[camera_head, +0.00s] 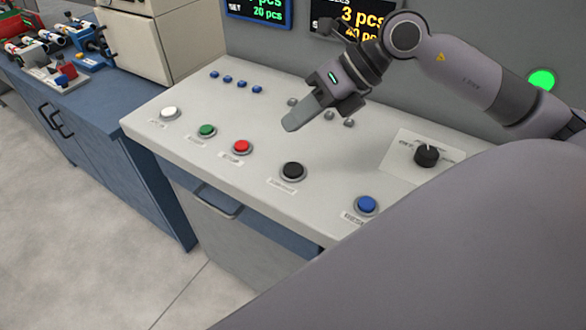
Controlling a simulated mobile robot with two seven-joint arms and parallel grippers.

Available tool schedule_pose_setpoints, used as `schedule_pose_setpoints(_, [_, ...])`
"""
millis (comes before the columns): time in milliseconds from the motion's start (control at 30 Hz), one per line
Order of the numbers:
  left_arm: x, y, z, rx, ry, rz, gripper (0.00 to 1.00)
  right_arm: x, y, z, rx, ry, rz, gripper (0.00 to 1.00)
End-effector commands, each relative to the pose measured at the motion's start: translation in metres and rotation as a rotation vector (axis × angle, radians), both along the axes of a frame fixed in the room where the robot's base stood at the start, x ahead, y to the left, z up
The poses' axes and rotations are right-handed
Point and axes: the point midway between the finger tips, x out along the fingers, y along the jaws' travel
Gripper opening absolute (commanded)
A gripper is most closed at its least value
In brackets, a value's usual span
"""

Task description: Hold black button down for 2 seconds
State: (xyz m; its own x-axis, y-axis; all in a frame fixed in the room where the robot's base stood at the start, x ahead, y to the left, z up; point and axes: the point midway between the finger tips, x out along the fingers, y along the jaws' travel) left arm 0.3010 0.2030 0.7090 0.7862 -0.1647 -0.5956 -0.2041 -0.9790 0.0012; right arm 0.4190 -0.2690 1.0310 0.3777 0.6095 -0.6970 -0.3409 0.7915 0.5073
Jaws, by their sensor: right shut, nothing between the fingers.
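The black button (292,171) sits on the light control panel (250,115), between the red button and the blue button, with a label in front of it. My right gripper (291,126) is above the panel, its fingers shut with nothing between them. The fingertips point down and to the left. They show behind the black button in the picture, apart from it. The black button is fully visible and nothing touches it. My left gripper is not in view.
White (170,113), green (207,131), red (242,147) and blue (366,205) buttons line the front of the panel. A black rotary knob (426,155) stands at the right. Small blue buttons (228,79) lie at the back. Displays (352,20) hang on the wall behind.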

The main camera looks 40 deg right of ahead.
Motion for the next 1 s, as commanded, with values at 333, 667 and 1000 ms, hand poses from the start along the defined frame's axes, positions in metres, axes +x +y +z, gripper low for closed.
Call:
schedule_pose_setpoints(333, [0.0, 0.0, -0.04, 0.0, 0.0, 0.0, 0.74, 0.0, 0.0, -0.054, 0.0, 0.001, -0.001, 0.0])
schedule_pose_setpoints(667, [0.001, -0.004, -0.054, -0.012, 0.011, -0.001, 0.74, 0.0, 0.0, -0.076, -0.001, -0.001, -0.001, 0.0])
schedule_pose_setpoints(1000, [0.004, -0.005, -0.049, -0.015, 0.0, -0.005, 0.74, 0.0, 0.0, -0.075, 0.0, -0.001, -0.001, 0.0])
